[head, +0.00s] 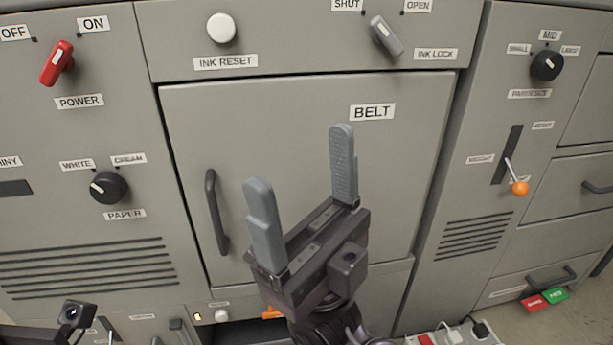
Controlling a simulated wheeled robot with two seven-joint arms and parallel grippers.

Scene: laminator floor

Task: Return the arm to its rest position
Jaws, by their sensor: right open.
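My right gripper (303,205) is open and empty, its two grey fingers pointing up in front of the panel marked BELT (395,185). The BELT door is closed, with a dark vertical handle (214,212) to the left of the gripper. The gripper hides part of the door's middle and lower edge. At the lower left, a dark part of my left arm with a small camera shows, but its gripper fingers are not in view.
The machine front carries a red power lever (57,64), a white ink reset button (221,28), a grey ink lock lever (386,37), black paper (108,187) and size (547,66) knobs, and an orange-tipped lever (519,188). A power strip (450,337) lies at the bottom right.

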